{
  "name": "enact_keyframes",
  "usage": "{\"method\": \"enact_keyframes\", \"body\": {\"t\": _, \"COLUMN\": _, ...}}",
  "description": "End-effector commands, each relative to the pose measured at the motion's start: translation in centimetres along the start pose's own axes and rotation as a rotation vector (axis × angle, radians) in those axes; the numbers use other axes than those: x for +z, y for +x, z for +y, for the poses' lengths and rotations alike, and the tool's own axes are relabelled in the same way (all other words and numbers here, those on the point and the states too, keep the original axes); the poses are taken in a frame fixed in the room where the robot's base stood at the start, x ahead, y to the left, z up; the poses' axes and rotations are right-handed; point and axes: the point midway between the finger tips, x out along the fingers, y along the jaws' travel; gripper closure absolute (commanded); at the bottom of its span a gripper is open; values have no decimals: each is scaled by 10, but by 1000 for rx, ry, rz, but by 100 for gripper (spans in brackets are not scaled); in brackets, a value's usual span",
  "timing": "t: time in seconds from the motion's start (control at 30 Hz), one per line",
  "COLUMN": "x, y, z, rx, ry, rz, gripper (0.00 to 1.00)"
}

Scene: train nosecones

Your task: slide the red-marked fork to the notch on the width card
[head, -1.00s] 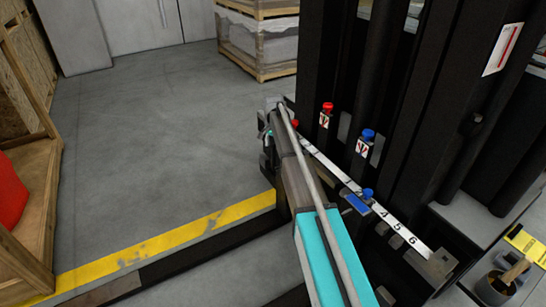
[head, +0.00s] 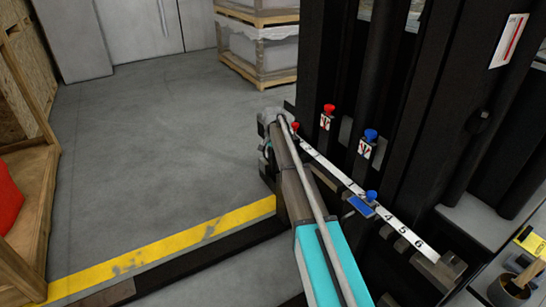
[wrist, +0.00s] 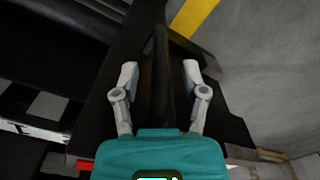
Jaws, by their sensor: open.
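My gripper (wrist: 160,66) is open in the wrist view. Its two grey fingers stand on either side of a dark upright bar (wrist: 157,92), apart from it as far as I can see. The bar looks like a fork, but its marking is hidden. A small red patch (wrist: 84,164) shows beside the gripper body. In the head view the lower red knob (head: 295,127) is right beside my arm's end, at the far end of the white numbered strip (head: 330,167); my fingers are hidden there. A yellow card (head: 532,245) is at the right edge; I cannot tell if it is the width card.
A second red knob (head: 329,110) and a blue knob (head: 370,136) sit on the black mast (head: 400,80). Another blue knob (head: 371,196) with a blue tag is on the strip. A wooden crate (head: 45,190) stands left. The floor (head: 160,140) between is clear.

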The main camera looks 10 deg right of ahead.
Motion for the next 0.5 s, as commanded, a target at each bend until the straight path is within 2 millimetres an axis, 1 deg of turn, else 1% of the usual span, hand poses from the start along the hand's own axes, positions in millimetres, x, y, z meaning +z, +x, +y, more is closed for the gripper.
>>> {"method": "enact_keyframes", "body": {"t": 0.07, "x": 0, "y": 0, "z": 0, "rx": 0, "ry": 0, "rz": 0, "gripper": 43}}
{"method": "enact_keyframes", "body": {"t": 0.17, "x": 0, "y": 0, "z": 0, "rx": 0, "ry": 0, "rz": 0, "gripper": 60}}
{"method": "enact_keyframes", "body": {"t": 0.2, "x": 0, "y": 0, "z": 0, "rx": 0, "ry": 0, "rz": 0, "gripper": 67}}
{"method": "enact_keyframes", "body": {"t": 0.37, "x": 0, "y": 0, "z": 0, "rx": 0, "ry": 0, "rz": 0, "gripper": 97}}
{"method": "enact_keyframes", "body": {"t": 0.4, "x": 0, "y": 0, "z": 0, "rx": 0, "ry": 0, "rz": 0, "gripper": 100}}
{"method": "enact_keyframes", "body": {"t": 0.5, "x": 0, "y": 0, "z": 0, "rx": 0, "ry": 0, "rz": 0, "gripper": 100}}
